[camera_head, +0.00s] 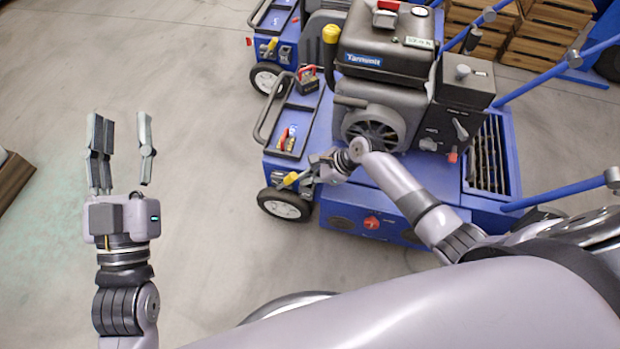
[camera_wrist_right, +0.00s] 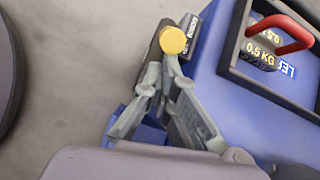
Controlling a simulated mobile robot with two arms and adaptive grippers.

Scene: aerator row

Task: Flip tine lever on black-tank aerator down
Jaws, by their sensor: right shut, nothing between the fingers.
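The blue aerator (camera_head: 345,220) with the black tank (camera_head: 385,30) stands right of centre in the head view. Its tine lever (camera_head: 290,179), with a yellow end, sticks out at the front left corner above the wheel. In the right wrist view the lever's round yellow end (camera_wrist_right: 173,40) faces the camera, and its shaft is partly hidden by my fingers. My right gripper (camera_wrist_right: 174,76) is shut and empty, its fingertips close to the lever just below the yellow end; I cannot tell whether they touch. My left gripper (camera_head: 120,135) is open and empty over bare floor.
A tray (camera_head: 262,140) with small weights lies beside the engine; its red-handled weight (camera_wrist_right: 280,35) shows in the wrist view. Another blue aerator (camera_head: 272,22) stands behind. Wooden crates (camera_head: 545,35) are at the back right.

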